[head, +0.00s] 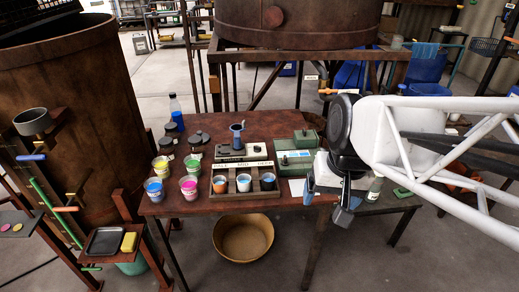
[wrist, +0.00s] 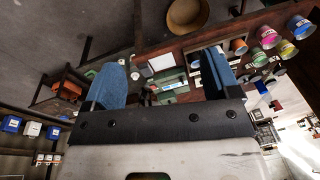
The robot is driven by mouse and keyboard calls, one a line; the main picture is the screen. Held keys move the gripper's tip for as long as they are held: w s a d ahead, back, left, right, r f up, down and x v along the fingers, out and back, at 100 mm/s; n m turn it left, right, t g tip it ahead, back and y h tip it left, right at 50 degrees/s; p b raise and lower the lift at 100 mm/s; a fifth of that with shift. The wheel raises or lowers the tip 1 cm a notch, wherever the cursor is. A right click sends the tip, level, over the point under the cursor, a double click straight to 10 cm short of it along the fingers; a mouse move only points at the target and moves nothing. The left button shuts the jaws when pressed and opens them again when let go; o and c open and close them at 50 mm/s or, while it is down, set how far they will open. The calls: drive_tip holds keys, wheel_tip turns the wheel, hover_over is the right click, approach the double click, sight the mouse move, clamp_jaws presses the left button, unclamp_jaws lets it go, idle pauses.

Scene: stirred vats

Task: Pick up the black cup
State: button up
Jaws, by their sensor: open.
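My gripper (head: 326,203) hangs over the right front edge of the brown table (head: 300,225) in the head view. In the wrist view its two blue-padded fingers (wrist: 160,82) are apart with nothing held between them. Several small dark round items (head: 195,139) stand at the table's back left, away from my gripper; I cannot tell whether one is a cup.
A labelled rack (head: 232,192) holds three cups at the table's middle front. Green boxes (head: 294,157) stand between it and my gripper. A tall blue bottle (head: 176,112) stands at the back left. A tan bowl (head: 243,238) is on the floor. A rusty vat (head: 75,110) is at left.

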drive_tip(key=w+a+f+m+g+y, duration=0.2)
drive_tip(key=w+f+m+g+y, duration=0.15)
drive_tip(key=w, duration=0.65)
drive_tip(key=m+t+y, duration=0.2)
drive_tip(key=m+y, duration=0.7)
drive_tip(key=m, duration=0.4)
approach(269, 177)
drive_tip(key=shift+s+a+r, duration=0.2)
drive_tip(key=shift+s+a, duration=0.3)
drive_tip(key=shift+a, duration=0.1)
drive_tip(key=shift+s+a+r, duration=0.25)
drive_tip(key=shift+s+a, duration=0.2)
drive_tip(key=shift+a, duration=0.1)
drive_tip(key=shift+x, duration=1.3)
drive_tip(key=shift+x, duration=2.65)
drive_tip(key=shift+c, duration=0.2)
